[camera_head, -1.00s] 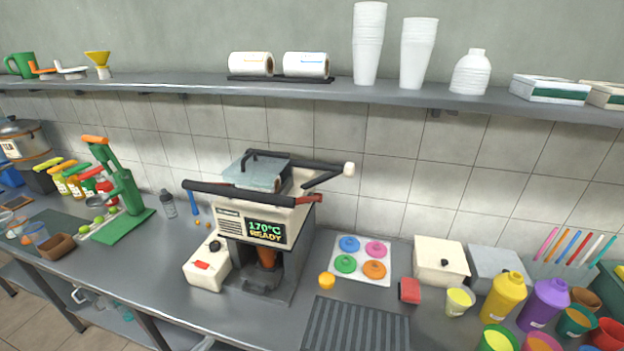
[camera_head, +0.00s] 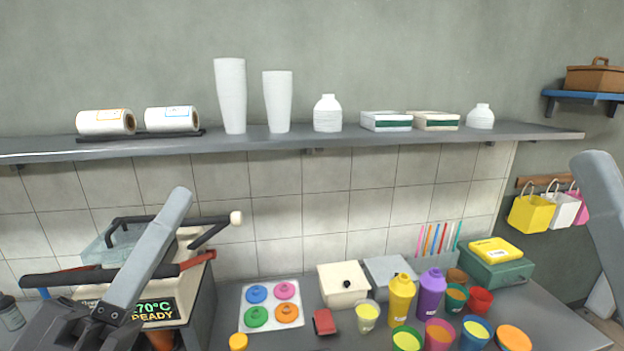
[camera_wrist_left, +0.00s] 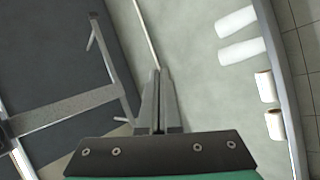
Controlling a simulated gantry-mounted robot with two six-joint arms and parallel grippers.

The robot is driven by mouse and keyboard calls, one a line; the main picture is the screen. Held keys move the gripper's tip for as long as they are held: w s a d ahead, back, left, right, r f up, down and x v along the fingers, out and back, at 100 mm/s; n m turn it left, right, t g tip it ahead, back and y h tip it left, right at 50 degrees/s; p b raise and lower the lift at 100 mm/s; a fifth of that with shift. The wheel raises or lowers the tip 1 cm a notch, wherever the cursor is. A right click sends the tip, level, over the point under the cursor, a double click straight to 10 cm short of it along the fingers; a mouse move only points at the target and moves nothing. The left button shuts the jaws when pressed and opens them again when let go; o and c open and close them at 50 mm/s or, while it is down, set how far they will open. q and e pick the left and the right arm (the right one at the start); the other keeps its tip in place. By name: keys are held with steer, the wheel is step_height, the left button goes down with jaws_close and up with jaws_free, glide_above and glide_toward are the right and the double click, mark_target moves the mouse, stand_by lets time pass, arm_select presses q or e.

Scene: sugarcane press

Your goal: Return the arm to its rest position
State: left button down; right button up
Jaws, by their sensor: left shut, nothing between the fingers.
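My left gripper (camera_head: 178,198) comes in at the lower left of the head view. Its long grey fingers point up and right, across the view of the press (camera_head: 190,292). In the left wrist view the two fingers of the left gripper (camera_wrist_left: 158,75) lie together with nothing between them. A grey part of my right arm (camera_head: 602,195) shows at the right edge of the head view; its jaw opening cannot be made out. The press, with dark handles and a green READY display, is partly hidden behind my left gripper.
A wall shelf (camera_head: 300,138) carries rolls, white cup stacks and boxes. The counter (camera_head: 235,320) holds a tray of coloured lids (camera_head: 270,304), a cream box (camera_head: 343,284), a yellow bottle (camera_head: 401,297), a purple bottle (camera_head: 431,291) and several cups. Bags (camera_head: 531,214) hang at right.

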arm_select(q)
steer(key=s+a+r+m+t+y, duration=0.4)
steer(key=s+a+r+m+y, duration=0.2)
steer(key=s+y, duration=0.15)
step_height(320, 180, up, 26)
steer(key=m+p, duration=0.1)
steer(key=p, duration=2.5)
steer(key=shift+w+d+p, duration=0.3)
steer(key=shift+d+p, duration=0.05)
steer(key=shift+h, duration=0.25)
